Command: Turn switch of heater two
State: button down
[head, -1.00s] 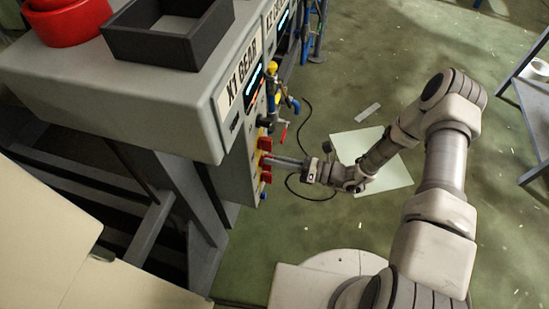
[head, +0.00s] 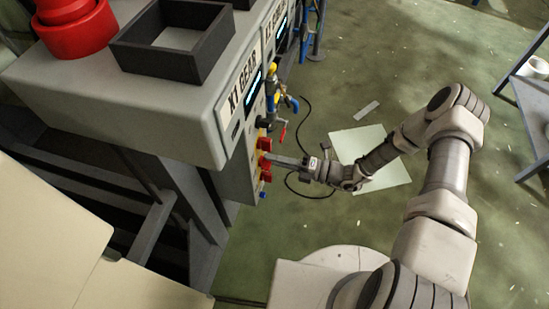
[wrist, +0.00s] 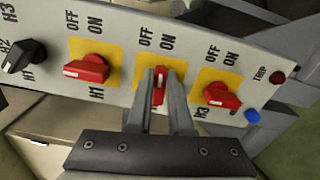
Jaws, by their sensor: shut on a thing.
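The middle red switch (wrist: 158,94) sits on a yellow plate (wrist: 145,62) on the white control panel. It stands between a red switch marked H1 (wrist: 87,69) and one marked H3 (wrist: 221,95); its own number is hidden by my fingers. My gripper (wrist: 160,78) is shut on this middle switch, a finger on each side. The switch's handle is nearly upright in the wrist view, while the H1 and H3 handles lie more sideways. OFF and ON are printed above each switch. In the head view my gripper (head: 276,160) reaches the red switches from the right.
A black selector knob (wrist: 22,56) is left of H1. A blue button (wrist: 252,116) and a dark red TRIP lamp (wrist: 277,77) are at the right. Pipes with a red-handled valve (head: 283,134) stick out behind my gripper. The green floor to the right is mostly open.

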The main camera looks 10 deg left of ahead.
jog(key=shift+f+m, duration=0.15)
jog(key=shift+m, duration=0.65)
jog(key=c, duration=0.8)
grip_release()
jog(key=d, duration=0.5)
jog(key=s+d+p, duration=0.1)
jog(key=d, duration=0.5)
jog(key=d+p, duration=0.1)
jog(key=d, duration=0.5)
jog(key=shift+s+d, duration=0.2)
